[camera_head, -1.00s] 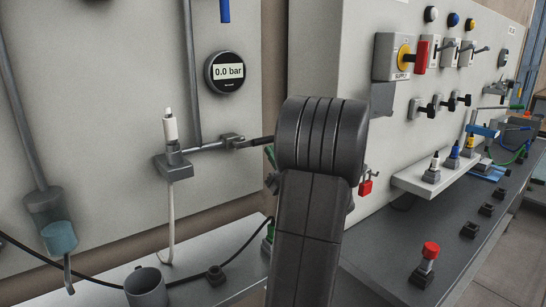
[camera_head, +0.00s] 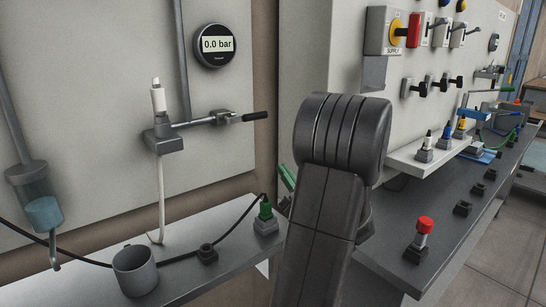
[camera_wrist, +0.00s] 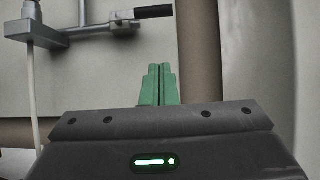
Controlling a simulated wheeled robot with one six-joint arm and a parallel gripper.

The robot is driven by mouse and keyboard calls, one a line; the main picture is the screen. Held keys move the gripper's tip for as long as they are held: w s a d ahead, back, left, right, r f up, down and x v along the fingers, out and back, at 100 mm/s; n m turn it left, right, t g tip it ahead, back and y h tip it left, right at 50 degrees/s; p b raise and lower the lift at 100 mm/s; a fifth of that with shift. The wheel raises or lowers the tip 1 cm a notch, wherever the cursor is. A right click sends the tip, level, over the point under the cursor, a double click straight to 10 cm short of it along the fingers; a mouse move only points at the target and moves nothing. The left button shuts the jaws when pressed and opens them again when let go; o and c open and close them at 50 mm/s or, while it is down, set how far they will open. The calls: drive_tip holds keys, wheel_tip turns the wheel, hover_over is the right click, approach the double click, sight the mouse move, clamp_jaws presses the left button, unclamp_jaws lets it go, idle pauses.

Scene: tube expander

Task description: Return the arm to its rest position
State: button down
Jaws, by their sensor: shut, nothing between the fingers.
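My arm (camera_head: 327,220) rises dark grey in the middle of the head view. In the wrist view my gripper (camera_wrist: 158,72) shows two green fingers pressed together with nothing between them. The fingers point toward a bare stretch of wall panel, clear of the valve handle (camera_wrist: 153,12) at upper left. In the head view a green finger piece (camera_head: 287,177) shows just left of my arm; the rest of the gripper is hidden behind the arm.
A pressure gauge (camera_head: 215,45) reads 0.0 bar. A grey cup (camera_head: 135,270) and a green-topped plug (camera_head: 265,218) stand on the left shelf. A red-topped plug (camera_head: 421,240) stands on the right bench. A supply switch (camera_head: 395,32) is on the right panel.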

drive_tip(key=s+d+r+p+x, duration=0.1)
drive_tip(key=p+x, duration=0.4)
drive_tip(key=x, duration=0.7)
drive_tip(key=shift+w+a+r+m, duration=0.2)
drive_tip(key=shift+w+r+m, duration=0.1)
drive_tip(key=shift+r, duration=0.5)
drive_tip(key=shift+f, duration=0.1)
